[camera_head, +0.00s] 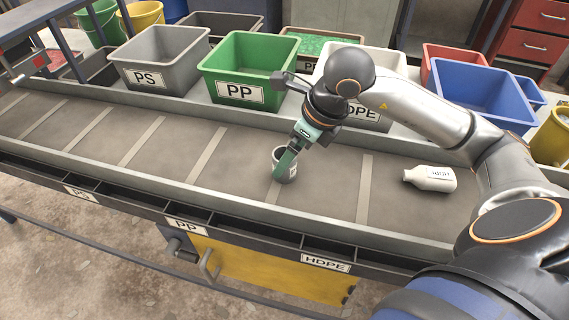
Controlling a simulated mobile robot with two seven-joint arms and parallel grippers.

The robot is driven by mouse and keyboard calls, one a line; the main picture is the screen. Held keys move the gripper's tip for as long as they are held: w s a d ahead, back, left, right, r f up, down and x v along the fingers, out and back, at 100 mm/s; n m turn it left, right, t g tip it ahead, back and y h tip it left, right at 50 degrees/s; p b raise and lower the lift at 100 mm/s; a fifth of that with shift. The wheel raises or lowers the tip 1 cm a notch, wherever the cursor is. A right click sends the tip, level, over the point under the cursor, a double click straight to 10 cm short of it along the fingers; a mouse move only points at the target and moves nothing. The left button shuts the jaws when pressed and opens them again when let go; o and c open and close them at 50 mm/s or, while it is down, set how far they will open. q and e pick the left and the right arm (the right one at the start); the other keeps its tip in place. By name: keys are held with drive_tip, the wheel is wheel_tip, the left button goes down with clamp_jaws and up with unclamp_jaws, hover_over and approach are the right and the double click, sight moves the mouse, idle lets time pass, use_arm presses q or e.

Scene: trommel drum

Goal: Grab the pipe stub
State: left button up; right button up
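The pipe stub (279,156) is a short grey cylinder with a small pale label. It stands upright on the brown belt near the middle of the head view. My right gripper (287,162) reaches down to it from the upper right, and a teal finger overlaps the stub and covers part of it. The other finger is not clearly seen, so I cannot tell whether the gripper is closed on the stub. My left gripper is not in view.
A white bottle (430,178) lies on the belt to the right. Behind the belt stand a grey PS bin (160,50), a green PP bin (240,62), a white HDPE bin and a blue bin (485,90). Metal rails edge the belt, which is otherwise clear.

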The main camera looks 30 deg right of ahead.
drive_tip(key=x, duration=0.5)
drive_tip(key=shift+d+f, duration=0.1)
drive_tip(key=shift+d, duration=0.05)
drive_tip(key=shift+c, duration=0.3)
drive_tip(key=c, duration=1.4)
